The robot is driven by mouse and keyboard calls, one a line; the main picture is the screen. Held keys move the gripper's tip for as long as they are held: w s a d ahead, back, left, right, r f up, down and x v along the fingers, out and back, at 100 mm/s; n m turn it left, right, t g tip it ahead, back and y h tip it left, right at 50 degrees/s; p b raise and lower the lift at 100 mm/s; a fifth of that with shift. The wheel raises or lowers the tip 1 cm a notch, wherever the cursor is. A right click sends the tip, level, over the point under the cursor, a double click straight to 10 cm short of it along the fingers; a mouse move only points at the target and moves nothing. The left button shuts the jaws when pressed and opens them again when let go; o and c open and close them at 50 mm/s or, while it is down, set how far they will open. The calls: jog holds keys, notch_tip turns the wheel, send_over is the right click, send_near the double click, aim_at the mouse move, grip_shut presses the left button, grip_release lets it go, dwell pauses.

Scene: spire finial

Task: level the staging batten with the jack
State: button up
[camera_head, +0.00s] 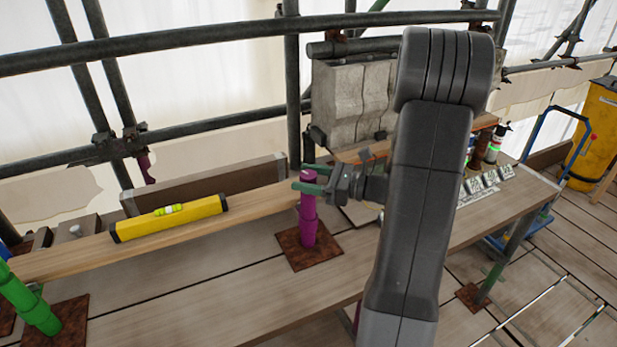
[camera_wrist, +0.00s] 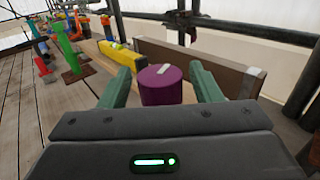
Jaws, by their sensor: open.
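The wooden batten (camera_head: 70,254) runs along the bench, with a yellow spirit level (camera_head: 188,216) lying on it. The level's vial is too small to read. A magenta jack (camera_head: 308,222) stands upright on a rusty plate (camera_head: 291,250) at the batten's right end. A green jack (camera_head: 28,300) stands near the left end. My gripper (camera_head: 310,181) is open at the magenta jack's top. In the wrist view, the round magenta head (camera_wrist: 161,90) lies between my gripper's green fingers (camera_wrist: 155,72), with gaps showing on both sides. The yellow level (camera_wrist: 120,54) shows beyond it.
A brown board (camera_head: 215,187) stands on edge behind the batten. Grey stone blocks (camera_head: 350,100) and scaffold tubes (camera_head: 200,40) rise behind the bench. Small white labelled pieces (camera_head: 487,181) lie to the right. The front of the bench (camera_head: 210,300) is clear.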

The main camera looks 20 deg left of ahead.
jog(key=c, duration=1)
jog(key=shift+o, duration=0.2)
jog(key=shift+m+t, duration=0.3)
jog(key=shift+t, duration=0.2)
jog(key=m+t+b, duration=0.1)
jog(key=m+t, duration=0.1)
jog(key=t, duration=0.1)
jog(key=m+t+b, duration=0.1)
jog(key=m+t, duration=0.1)
jog(key=t, duration=0.1)
jog(key=shift+s+f+t, duration=0.1)
jog(key=shift+f+t, duration=0.05)
jog(key=shift+t, duration=0.15)
jog(key=shift+m+t+h+b, duration=1.1)
jog(key=shift+m+t+b, duration=0.35)
jog(key=shift+t, duration=0.55)
jog(key=shift+m+t, duration=0.25)
jog(key=shift+t, duration=0.05)
jog(key=o, duration=1)
jog(key=shift+c, duration=0.2)
